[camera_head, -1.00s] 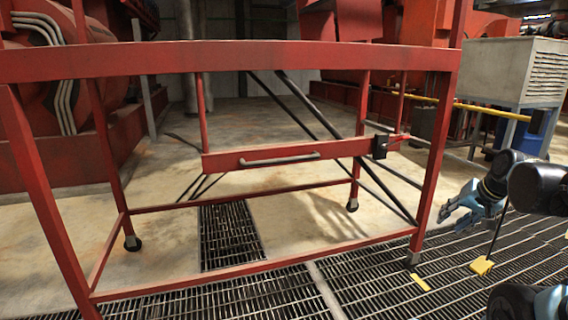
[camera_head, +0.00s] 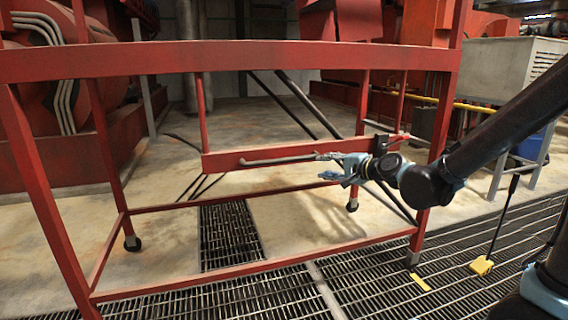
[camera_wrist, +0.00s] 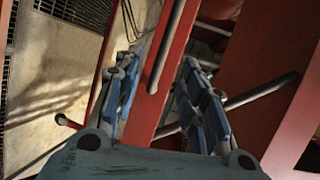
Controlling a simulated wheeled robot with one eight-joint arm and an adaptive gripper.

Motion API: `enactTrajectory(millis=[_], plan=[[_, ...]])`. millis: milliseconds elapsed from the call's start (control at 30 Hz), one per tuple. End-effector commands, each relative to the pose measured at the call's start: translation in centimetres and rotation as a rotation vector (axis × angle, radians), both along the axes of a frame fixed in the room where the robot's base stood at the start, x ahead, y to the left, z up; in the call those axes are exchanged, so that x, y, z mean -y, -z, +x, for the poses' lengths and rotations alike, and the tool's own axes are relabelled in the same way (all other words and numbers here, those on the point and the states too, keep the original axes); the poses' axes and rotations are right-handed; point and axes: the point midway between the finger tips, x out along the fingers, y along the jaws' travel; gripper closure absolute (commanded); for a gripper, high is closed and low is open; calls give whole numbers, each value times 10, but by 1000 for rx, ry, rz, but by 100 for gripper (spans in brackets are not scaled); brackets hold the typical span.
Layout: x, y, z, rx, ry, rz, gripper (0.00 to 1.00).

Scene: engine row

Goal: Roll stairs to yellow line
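The red rolling stairs (camera_head: 230,62) fill the head view, standing on small casters over floor grating. A grey bar handle (camera_head: 275,160) is fixed to their red crossbar (camera_head: 225,162). My gripper (camera_head: 327,166) is at the handle's right end, fingers spread and pointing left. In the wrist view the handle (camera_wrist: 168,45) runs between the open fingers (camera_wrist: 158,68), which are not closed on it. Whether they touch the crossbar is unclear. A short yellow mark (camera_head: 420,282) lies on the grating by the stairs' front right leg.
A yellow block (camera_head: 481,267) with a black rod stands on the grating to the right. A grey louvered cabinet (camera_head: 500,72) on legs stands at the back right. Red machinery (camera_head: 150,115) lines the left. Bare concrete floor (camera_head: 290,110) lies open behind the stairs.

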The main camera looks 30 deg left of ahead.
Motion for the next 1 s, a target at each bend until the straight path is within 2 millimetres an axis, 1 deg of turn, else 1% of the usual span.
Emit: enactTrajectory(millis=[33,100,300,467,567,1000], plan=[[-13,0,-8,-22,-7,27,62],[-24,0,-14,-45,-8,56,62],[-37,-1,-20,-74,-6,90,62],[-47,1,-16,-75,-5,90,62],[-59,3,-12,-72,-5,89,62],[-118,15,7,-72,-6,88,62]])
